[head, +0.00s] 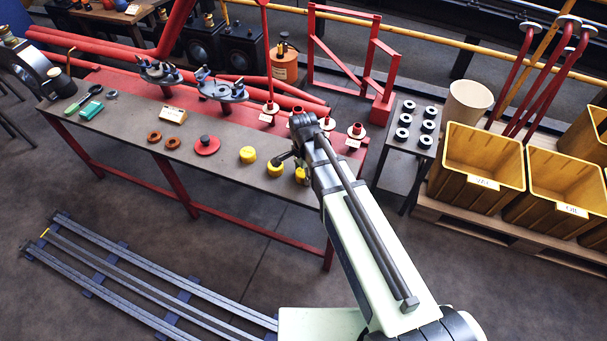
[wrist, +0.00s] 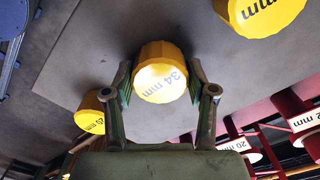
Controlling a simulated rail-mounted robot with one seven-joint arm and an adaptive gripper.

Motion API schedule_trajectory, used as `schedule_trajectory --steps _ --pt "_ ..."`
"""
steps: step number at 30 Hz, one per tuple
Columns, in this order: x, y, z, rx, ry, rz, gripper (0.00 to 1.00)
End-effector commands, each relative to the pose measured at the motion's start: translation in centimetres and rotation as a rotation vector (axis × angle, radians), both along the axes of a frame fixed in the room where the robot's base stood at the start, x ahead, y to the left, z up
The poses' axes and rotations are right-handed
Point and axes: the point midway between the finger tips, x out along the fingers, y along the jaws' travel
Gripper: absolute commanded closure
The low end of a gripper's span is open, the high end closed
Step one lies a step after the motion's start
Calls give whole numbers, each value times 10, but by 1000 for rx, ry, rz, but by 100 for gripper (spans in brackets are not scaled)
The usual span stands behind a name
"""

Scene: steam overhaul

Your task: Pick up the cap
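In the wrist view, a yellow cap marked 34 mm (wrist: 160,80) stands between the two fingers of my gripper (wrist: 158,72). The fingers are apart, with a narrow gap on each side of the cap. A larger yellow cap (wrist: 266,14) is at the upper right, and a smaller one (wrist: 90,115) is at the left.
A red disc with a dark knob (head: 207,146), orange rings (head: 172,142) and red flanged stubs (head: 327,123) share the workbench (head: 225,178). A side table (head: 410,153) with dark rings and yellow bins (head: 478,165) stand to the right. Floor rails lie at lower left.

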Motion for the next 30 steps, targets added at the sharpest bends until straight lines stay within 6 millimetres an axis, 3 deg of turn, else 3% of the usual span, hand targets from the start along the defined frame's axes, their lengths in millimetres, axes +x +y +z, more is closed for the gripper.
schedule_trajectory --steps 10,17,23,30 --pt "0 0 1 0 1 0 70" --pt "0 0 12 0 0 0 70" --pt "0 0 42 1 -3 0 70" --pt "1 0 103 1 -4 0 70"
